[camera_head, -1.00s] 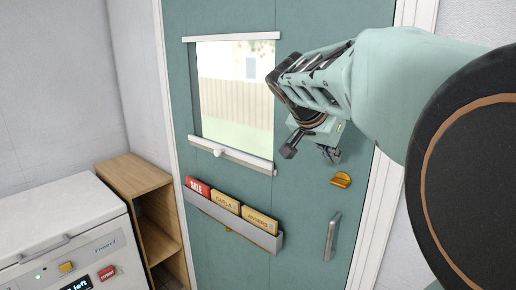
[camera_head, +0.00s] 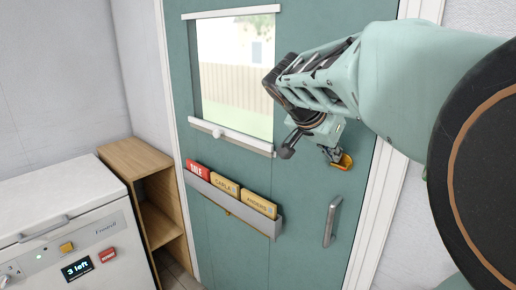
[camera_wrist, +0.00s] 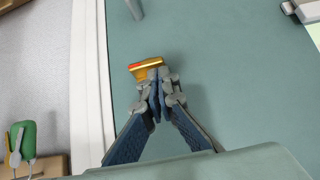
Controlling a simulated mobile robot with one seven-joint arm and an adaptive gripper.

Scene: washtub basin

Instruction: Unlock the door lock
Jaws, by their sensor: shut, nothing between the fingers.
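The door lock is an orange-gold turn knob (camera_head: 343,161) on the green door (camera_head: 310,190), above the grey door handle (camera_head: 331,222). My gripper (camera_head: 335,157) is at the knob and covers part of it in the head view. In the wrist view the knob (camera_wrist: 146,67) lies just beyond the tips of my gripper (camera_wrist: 158,76), and its right end is hidden behind them. The fingers are closed together with nothing between them. I cannot tell whether the tips touch the knob.
A holder (camera_head: 233,206) with several cards hangs on the door below the window (camera_head: 235,70). A wooden shelf (camera_head: 150,190) and a white appliance (camera_head: 65,235) stand at the left. The white door frame (camera_head: 377,215) runs right of the knob.

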